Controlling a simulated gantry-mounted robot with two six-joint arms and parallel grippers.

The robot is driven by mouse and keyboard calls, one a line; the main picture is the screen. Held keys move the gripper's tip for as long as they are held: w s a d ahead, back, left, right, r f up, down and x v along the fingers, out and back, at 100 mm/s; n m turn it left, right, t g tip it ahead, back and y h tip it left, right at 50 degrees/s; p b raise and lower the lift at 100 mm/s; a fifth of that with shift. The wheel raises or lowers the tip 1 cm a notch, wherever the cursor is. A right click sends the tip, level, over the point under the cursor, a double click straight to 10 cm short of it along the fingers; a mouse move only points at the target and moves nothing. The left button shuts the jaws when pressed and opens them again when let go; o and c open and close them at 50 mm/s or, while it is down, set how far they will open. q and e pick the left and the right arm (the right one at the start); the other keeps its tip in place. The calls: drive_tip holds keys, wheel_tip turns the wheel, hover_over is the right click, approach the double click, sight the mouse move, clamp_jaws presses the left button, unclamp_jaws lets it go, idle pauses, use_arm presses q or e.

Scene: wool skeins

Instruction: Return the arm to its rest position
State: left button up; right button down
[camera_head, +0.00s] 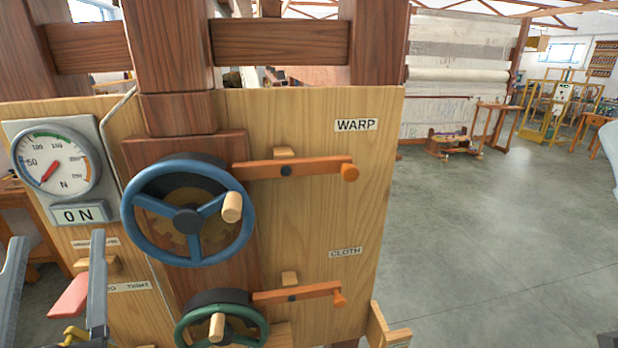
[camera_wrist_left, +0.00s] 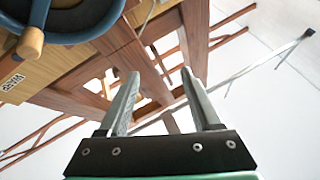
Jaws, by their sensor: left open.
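My left gripper (camera_head: 58,238) is at the lower left of the head view, in front of the wooden panel (camera_head: 345,215). Its two grey fingers stand wide apart, with nothing between them. The left wrist view also shows the gripper (camera_wrist_left: 160,75) open and empty, with wooden beams beyond its fingers. The blue handwheel (camera_head: 188,258) is to the right of the gripper and apart from it in the head view. It also shows at the top left of the left wrist view (camera_wrist_left: 75,30). My right gripper is not in view.
A green handwheel (camera_head: 235,338) sits below the blue one. Orange levers (camera_head: 310,166) (camera_head: 290,294) stick out beside the WARP and CLOTH labels. A pink lever (camera_head: 70,297) shows between the fingers. Open floor (camera_head: 500,240) lies to the right.

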use_arm(q)
drive_tip(key=s+d+r+m+t+h, duration=0.2)
drive_tip(key=d+r+t+h, duration=0.15)
drive_tip(key=r+h, duration=0.25)
drive_tip(key=s+d+r+m+t+h, duration=0.1)
drive_tip(key=s+d+r+t+h, duration=0.2)
drive_tip(key=r+h, duration=0.4)
wheel_tip(320, 180, up, 37)
drive_tip(key=g+p, duration=0.1)
drive_tip(key=p, duration=3.6)
drive_tip(key=shift+w+d+y+p, duration=0.15)
drive_tip(key=shift+d+y+p, duration=0.2)
drive_tip(key=shift+y+p, duration=0.05)
drive_tip(key=shift+f, duration=0.1)
